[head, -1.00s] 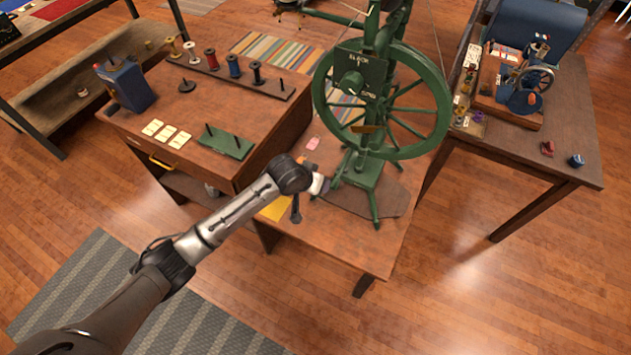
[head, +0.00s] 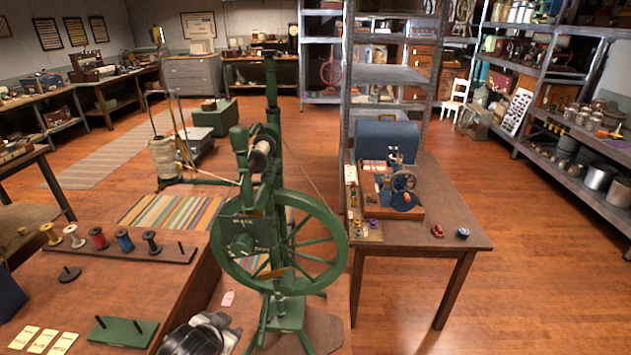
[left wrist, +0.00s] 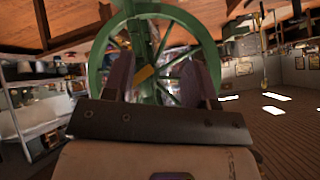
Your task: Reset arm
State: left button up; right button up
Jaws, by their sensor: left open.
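My left gripper (left wrist: 163,74) is open, with its two fingers apart in the left wrist view. No object shows held between the fingers. The green spinning wheel (left wrist: 97,60) shows behind and between them. My right gripper is in neither view.
The wooden table (head: 110,290) holds a rack of thread spools (head: 125,251), a green peg board (head: 122,331) and paper cards (head: 45,340). Metal shelves (head: 390,75) stand behind. Floor at the right is clear.

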pick_arm(q)
jog(key=s+a+n, duration=0.1)
jog(key=s+n, duration=0.1)
jog(key=s, duration=1.2)
jog(key=s+f+n+g, duration=0.1)
jog(key=s+f+g, duration=0.2)
jog(key=s+f, duration=0.65)
jog(key=s+f+n+g, duration=0.15)
jog(key=s+f, duration=0.45)
jog(key=s, duration=0.7)
notch_tip(320, 180, up, 35)
jog(key=p, duration=3.4)
jog(key=shift+w+a+f+m+g+p, duration=0.15)
jog(key=shift+w+a+m+g+p, duration=0.15)
jog(key=shift+w+m+g, duration=0.05)
